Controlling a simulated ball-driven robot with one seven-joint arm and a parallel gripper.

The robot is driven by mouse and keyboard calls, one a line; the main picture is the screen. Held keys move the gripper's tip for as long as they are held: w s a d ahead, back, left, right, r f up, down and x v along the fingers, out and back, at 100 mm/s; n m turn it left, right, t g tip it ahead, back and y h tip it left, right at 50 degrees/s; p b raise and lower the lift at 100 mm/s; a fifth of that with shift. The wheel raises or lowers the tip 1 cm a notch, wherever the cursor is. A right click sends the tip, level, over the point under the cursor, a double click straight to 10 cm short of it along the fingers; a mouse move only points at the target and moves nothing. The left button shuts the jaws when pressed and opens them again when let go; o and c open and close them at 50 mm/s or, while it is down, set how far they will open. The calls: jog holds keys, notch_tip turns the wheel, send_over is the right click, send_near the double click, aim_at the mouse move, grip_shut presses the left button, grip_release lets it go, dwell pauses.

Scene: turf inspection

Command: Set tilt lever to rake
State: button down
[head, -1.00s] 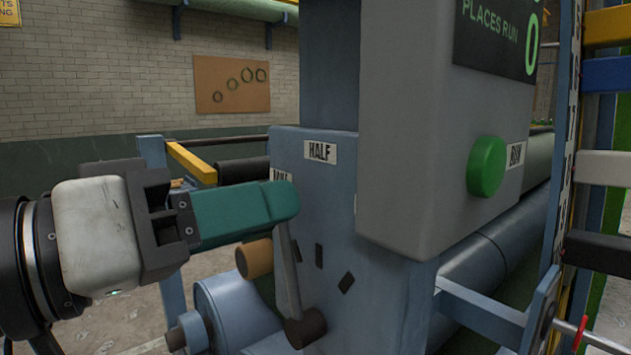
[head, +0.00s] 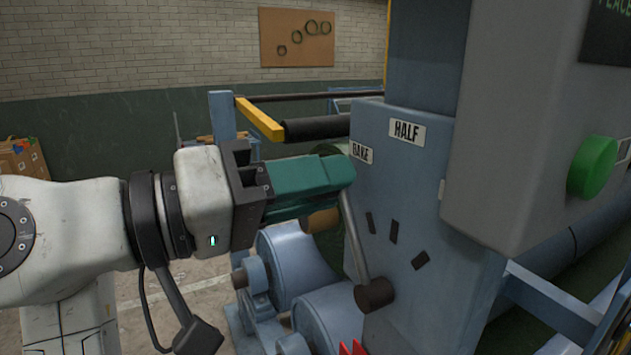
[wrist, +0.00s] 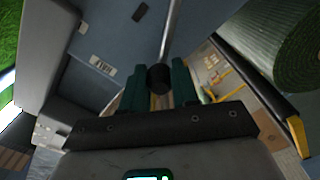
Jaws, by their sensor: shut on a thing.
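The tilt lever (head: 355,243) is a grey metal rod rising from a dark pivot (head: 374,294) on the blue machine housing (head: 420,190). It leans slightly left, its upper end at my gripper, below the RAKE label (head: 361,152). The HALF label (head: 407,131) is to the right of that. My gripper (head: 345,172) has green fingers and is shut on the lever's end. In the wrist view, the dark lever knob (wrist: 159,79) sits between the fingertips, with the rod (wrist: 168,35) running away from it. In the head view the fingers hide the knob.
A grey box with a green button (head: 592,167) juts out at the right. Blue rollers (head: 330,312) lie below my gripper. A yellow bar (head: 260,119) and a black roller (head: 318,128) are behind it. Three dark marks, one a small plate (head: 394,231), are right of the lever.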

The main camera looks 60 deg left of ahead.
jog(key=shift+a, duration=0.1)
jog(key=c, duration=0.8)
grip_release()
jog(key=shift+c, duration=0.2)
jog(key=shift+s+f, duration=0.1)
jog(key=shift+s, duration=0.05)
jog(key=s+b, duration=0.2)
jog(key=s, duration=0.8)
jog(key=shift+s+a+b, duration=0.3)
jog(key=shift+a, duration=0.15)
